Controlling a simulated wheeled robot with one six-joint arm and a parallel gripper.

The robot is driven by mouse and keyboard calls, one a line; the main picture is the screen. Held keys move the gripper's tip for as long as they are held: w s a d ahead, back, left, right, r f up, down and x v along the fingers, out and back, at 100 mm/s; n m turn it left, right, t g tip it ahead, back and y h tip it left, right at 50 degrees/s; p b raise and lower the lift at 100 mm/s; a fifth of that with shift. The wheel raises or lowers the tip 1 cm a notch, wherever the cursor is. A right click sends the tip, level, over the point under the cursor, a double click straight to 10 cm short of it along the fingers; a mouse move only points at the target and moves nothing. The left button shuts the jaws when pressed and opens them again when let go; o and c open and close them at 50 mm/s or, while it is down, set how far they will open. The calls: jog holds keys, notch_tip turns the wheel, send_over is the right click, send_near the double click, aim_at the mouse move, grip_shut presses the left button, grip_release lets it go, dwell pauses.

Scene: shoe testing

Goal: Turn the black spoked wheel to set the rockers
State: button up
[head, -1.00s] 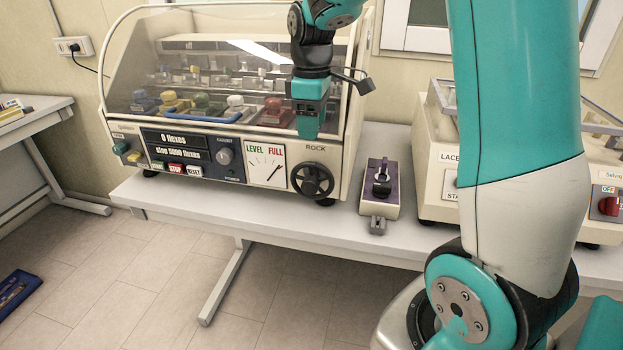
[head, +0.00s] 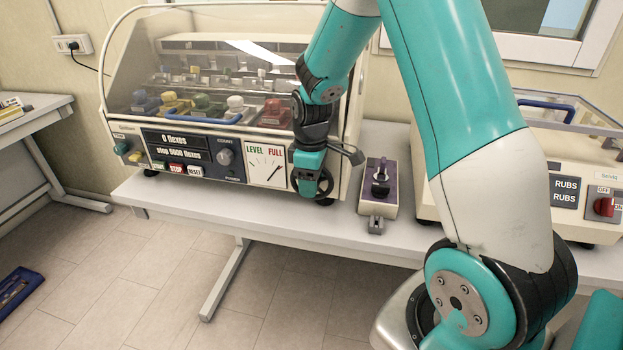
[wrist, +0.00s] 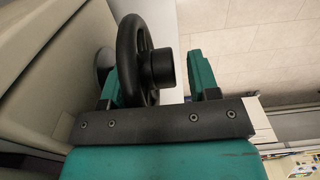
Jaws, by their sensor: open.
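The black spoked wheel (head: 330,184) is on the front right of the cream flexing machine, below the word ROCK and beside the LEVEL/FULL dial (head: 265,166). My gripper (head: 309,186) is in front of the wheel and hides much of it in the head view. In the wrist view the wheel (wrist: 131,55) is close, seen nearly edge on, with its round black hub (wrist: 161,68) facing right. My gripper's teal fingers (wrist: 157,75) are spread, one on either side of the rim and hub. I cannot tell whether either finger touches the wheel.
The machine's clear curved cover (head: 225,70) stands just above, with several coloured shoe forms behind it. Another cream machine (head: 560,205) is farther right.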

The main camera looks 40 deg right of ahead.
jog(key=c, duration=0.8)
jog(key=shift+o, duration=0.2)
jog(key=p, duration=0.1)
jog(key=g+h+p, duration=0.1)
jog(key=shift+w+a+r+p, duration=0.1)
jog(key=shift+a+r+p, duration=0.15)
jog(key=shift+p, duration=0.1)
jog(key=shift+w+f+g+h+p, duration=0.15)
jog(key=shift+g+h+p, duration=0.45)
jog(key=shift+g+p, duration=0.35)
jog(key=shift+f+g, duration=0.2)
jog(key=shift+g, duration=0.15)
jog(key=o, duration=0.8)
jog(key=shift+a, duration=0.2)
jog(key=shift+c, duration=0.2)
jog(key=shift+d, duration=0.1)
jog(key=shift+d+r, duration=0.1)
